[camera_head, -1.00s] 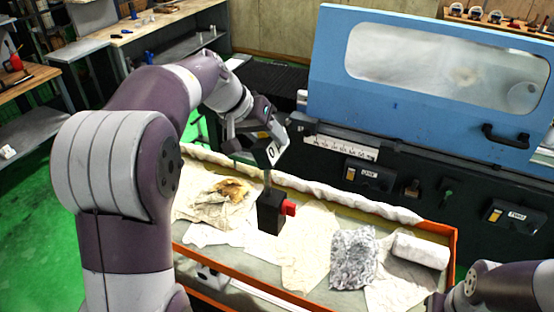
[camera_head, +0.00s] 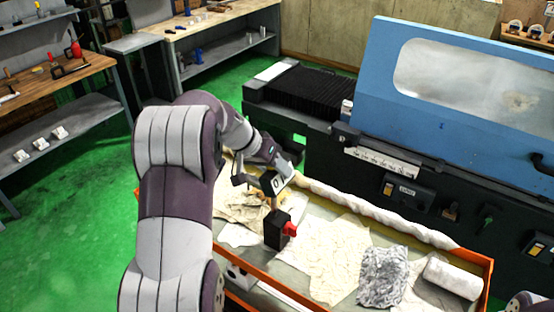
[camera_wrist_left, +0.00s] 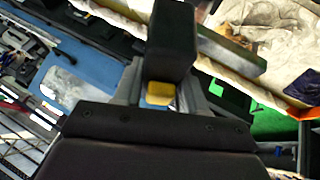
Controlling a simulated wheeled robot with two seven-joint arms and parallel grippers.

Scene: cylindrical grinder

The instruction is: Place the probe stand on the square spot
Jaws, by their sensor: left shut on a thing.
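The probe stand has a black block base with a red knob (camera_head: 278,230) and a short upright rod above it. My left gripper (camera_head: 268,183) is shut on the upper part of the stand, which hangs about upright over the cloth-covered tray. Whether its base touches the cloths cannot be told. In the left wrist view a dark block, seemingly the stand's base (camera_wrist_left: 172,40), shows beyond the fingers with a small yellow piece near it. I cannot make out a square spot. My right gripper is not in view; only a bit of that arm shows at bottom right.
The orange-edged tray (camera_head: 275,288) holds tan cloths, a grey crumpled cloth (camera_head: 383,276) and a white roll (camera_head: 453,277). The grinder with its blue cover (camera_head: 450,120) stands behind it. Workbenches (camera_head: 60,85) stand at left, with open green floor between.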

